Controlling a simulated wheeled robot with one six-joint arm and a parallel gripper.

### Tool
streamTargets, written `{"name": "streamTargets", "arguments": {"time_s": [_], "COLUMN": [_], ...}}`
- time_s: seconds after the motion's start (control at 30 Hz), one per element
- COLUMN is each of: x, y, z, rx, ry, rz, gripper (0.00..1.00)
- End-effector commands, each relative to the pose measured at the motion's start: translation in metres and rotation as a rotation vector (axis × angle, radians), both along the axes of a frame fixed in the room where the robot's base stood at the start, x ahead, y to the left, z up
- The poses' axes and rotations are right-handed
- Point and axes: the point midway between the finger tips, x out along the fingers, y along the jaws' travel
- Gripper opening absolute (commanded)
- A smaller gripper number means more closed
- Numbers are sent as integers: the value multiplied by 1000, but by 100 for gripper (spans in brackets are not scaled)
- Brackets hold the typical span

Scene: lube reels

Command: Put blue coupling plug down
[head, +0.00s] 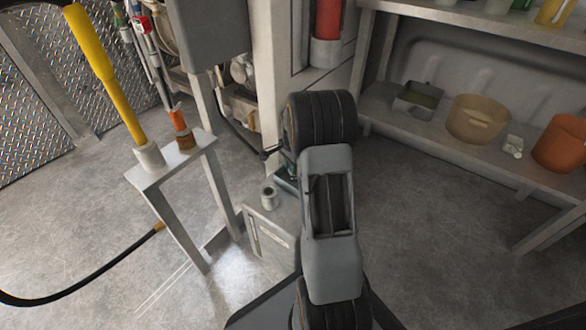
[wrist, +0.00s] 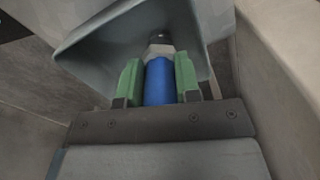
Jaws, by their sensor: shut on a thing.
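The blue coupling plug (wrist: 158,84) is in the wrist view, a blue cylinder with a metal hex collar and a dark tip pointing to the top of the picture. My gripper (wrist: 158,80) is shut on it, with one green finger pad on each side of the blue body. A grey tapered tray or bin (wrist: 95,50) lies behind the plug's tip; I cannot tell whether they touch. In the head view my arm hides the plug and most of the gripper.
A low grey cabinet (head: 268,236) carries a small metal cup (head: 268,196) left of my arm. A grey stand (head: 172,168) holds a yellow-handled tool (head: 98,62). A shelf (head: 470,140) at right holds a tan tub (head: 478,119) and orange bucket (head: 562,143). Floor is clear at right.

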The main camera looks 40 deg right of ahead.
Motion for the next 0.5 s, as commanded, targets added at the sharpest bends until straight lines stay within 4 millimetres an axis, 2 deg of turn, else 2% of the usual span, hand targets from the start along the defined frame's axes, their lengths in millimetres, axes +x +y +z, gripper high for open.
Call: {"name": "streamTargets", "arguments": {"time_s": [0.37, 0.4, 0.5], "x": [0, 0, 0], "y": [0, 0, 0], "z": [-2, -2, -2], "rx": [-1, -1, -1], "ry": [-2, -2, -2], "rz": [0, 0, 0], "gripper": [0, 34, 43]}}
